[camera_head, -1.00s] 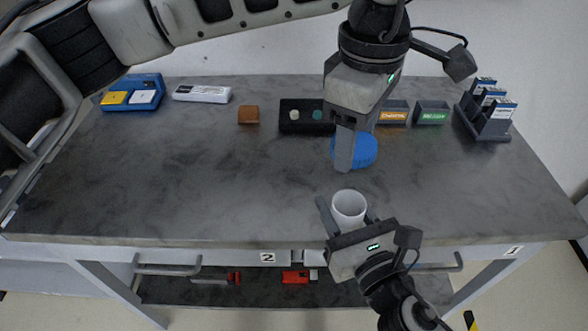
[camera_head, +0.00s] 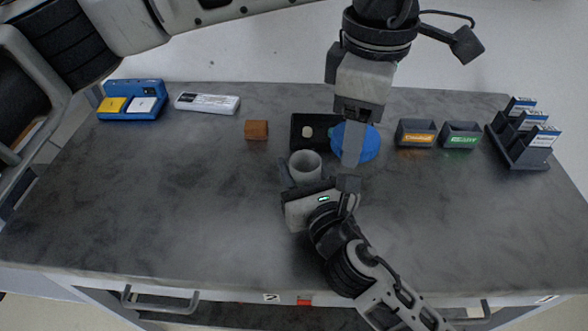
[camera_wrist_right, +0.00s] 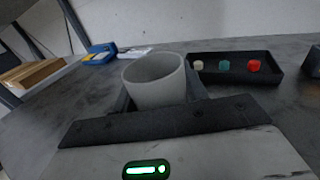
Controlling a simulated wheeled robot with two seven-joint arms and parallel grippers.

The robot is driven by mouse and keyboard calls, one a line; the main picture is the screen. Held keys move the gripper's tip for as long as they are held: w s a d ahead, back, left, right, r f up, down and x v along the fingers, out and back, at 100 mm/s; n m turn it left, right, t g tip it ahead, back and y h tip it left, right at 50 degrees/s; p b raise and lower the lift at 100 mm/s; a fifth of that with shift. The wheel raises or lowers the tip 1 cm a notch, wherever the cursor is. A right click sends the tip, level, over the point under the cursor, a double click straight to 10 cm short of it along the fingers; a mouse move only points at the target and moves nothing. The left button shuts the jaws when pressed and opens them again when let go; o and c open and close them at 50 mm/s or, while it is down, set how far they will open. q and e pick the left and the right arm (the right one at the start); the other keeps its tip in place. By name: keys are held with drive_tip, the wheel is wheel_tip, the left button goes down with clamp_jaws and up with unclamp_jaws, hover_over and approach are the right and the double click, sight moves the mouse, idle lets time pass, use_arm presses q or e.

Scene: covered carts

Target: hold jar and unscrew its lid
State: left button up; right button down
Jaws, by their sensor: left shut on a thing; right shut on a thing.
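The jar (camera_head: 304,167) is a pale grey-white open cup with nothing on its mouth. My right gripper (camera_head: 306,181) is shut on it from the front; the jar's open rim also shows in the right wrist view (camera_wrist_right: 155,78). The round blue lid (camera_head: 368,145) is apart from the jar, to its right and slightly farther back. My left gripper (camera_head: 353,150) points down from above and is shut on the lid. One of its fingers hides part of the lid. Whether the lid touches the table cannot be told.
A black tray (camera_head: 301,140) with small coloured pieces lies behind the jar; the right wrist view shows it too (camera_wrist_right: 285,72). A brown block (camera_head: 257,130) stands left. Two labelled bins (camera_head: 416,134) and a dark rack (camera_head: 518,150) stand right. The front tabletop is clear.

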sight(301, 182)
drive_tip(key=shift+s+f+b, duration=0.1)
drive_tip(key=shift+f+b, duration=1.75)
drive_tip(key=shift+b, duration=0.4)
drive_tip(key=shift+r, duration=0.2)
drive_tip(key=shift+f, duration=0.15)
drive_tip(key=c, duration=0.8)
unclamp_jaws()
drive_tip(key=shift+o, duration=0.2)
